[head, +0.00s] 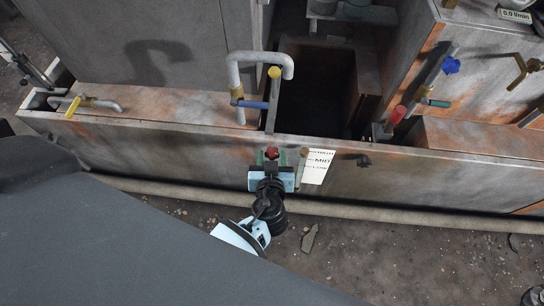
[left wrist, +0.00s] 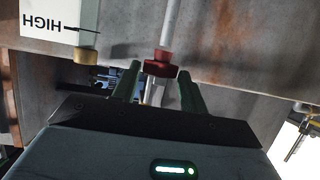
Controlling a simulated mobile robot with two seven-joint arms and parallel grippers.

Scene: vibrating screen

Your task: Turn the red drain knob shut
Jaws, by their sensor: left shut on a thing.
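In the left wrist view the red knob (left wrist: 160,68) sits between the green fingertips, below a pale vertical rod. My left gripper (head: 272,158) reaches up to the wall from below, with one finger on each side of the knob, shut on it. It also shows in the left wrist view (left wrist: 158,74). The knob's turn angle cannot be told. My right gripper is not in view.
A white HIGH/MID/LOW label (head: 318,166) is just right of the gripper. A grey pipe with a blue-handled valve (head: 250,104) stands behind the wall. Another red knob (head: 398,113) and a blue knob (head: 451,65) are at the right. A long pipe (head: 400,214) runs along the wall's foot.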

